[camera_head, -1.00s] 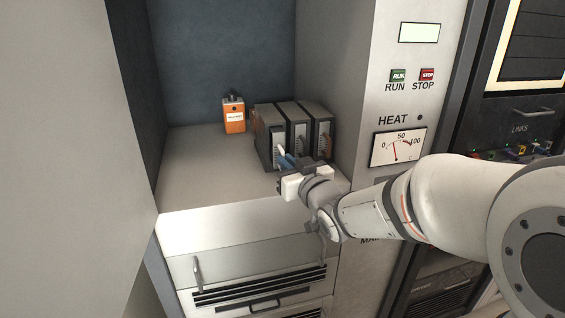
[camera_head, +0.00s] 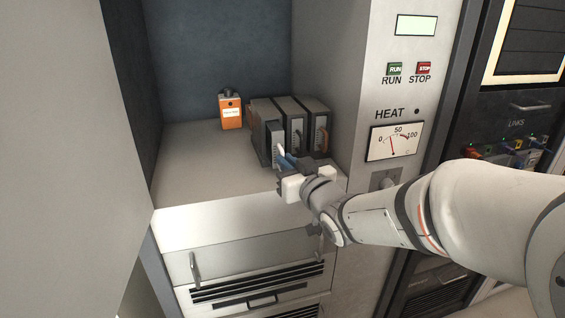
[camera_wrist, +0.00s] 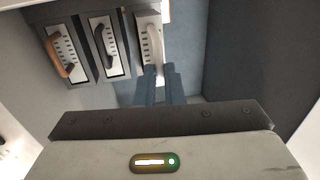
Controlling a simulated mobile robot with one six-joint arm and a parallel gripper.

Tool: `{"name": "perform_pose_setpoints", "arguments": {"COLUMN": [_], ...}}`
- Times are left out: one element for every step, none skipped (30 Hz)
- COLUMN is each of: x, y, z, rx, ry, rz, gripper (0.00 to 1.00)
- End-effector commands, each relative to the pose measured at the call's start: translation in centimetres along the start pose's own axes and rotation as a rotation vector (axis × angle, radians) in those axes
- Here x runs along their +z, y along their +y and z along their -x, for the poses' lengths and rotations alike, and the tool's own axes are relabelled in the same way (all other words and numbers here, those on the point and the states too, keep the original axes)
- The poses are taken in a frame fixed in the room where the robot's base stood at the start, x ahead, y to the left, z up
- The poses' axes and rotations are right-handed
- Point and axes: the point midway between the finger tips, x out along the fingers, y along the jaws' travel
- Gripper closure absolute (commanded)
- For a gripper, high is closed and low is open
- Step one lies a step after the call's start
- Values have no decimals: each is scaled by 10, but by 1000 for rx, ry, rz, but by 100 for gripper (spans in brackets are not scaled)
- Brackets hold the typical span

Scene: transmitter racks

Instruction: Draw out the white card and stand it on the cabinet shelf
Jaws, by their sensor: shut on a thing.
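The white card (camera_head: 276,140) is the one with the white handle (camera_wrist: 154,48), at the left of the card rack (camera_head: 292,106) in the head view and at the right in the wrist view. It is upright and sticks partly out of the rack front, its dark side showing. My gripper (camera_head: 285,162) has its blue fingers (camera_wrist: 160,85) shut on the handle; the fingertips hide part of it. The cabinet shelf (camera_head: 200,170) is the pale surface under the rack.
A black-handled card (camera_wrist: 104,40) and an orange-handled card (camera_wrist: 62,50) sit in the rack beside it. An orange box (camera_head: 231,113) stands further back on the shelf. The shelf's left and front are clear. A panel with a HEAT meter (camera_head: 394,142) borders the right.

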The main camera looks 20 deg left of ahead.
Motion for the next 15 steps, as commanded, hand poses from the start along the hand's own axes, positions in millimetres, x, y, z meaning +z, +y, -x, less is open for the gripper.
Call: {"name": "perform_pose_setpoints", "arguments": {"x": [0,0,0,0,0,0,0,0,0,0,0,0,0,0,0], "y": [0,0,0,0,0,0,0,0,0,0,0,-1,-1,-1,-2], "z": [0,0,0,0,0,0,0,0,1,2,2,4,5,6,8], "rx": [0,0,0,0,0,0,0,0,0,0,0,0,0,0,0], "ry": [0,0,0,0,0,0,0,0,0,0,0,0,1,1,1], "rz": [0,0,0,0,0,0,0,0,0,0,0,0,1,1,1], "gripper": [100,100,100,100,100,100,100,100,100,100,100,100,100,100,100]}}
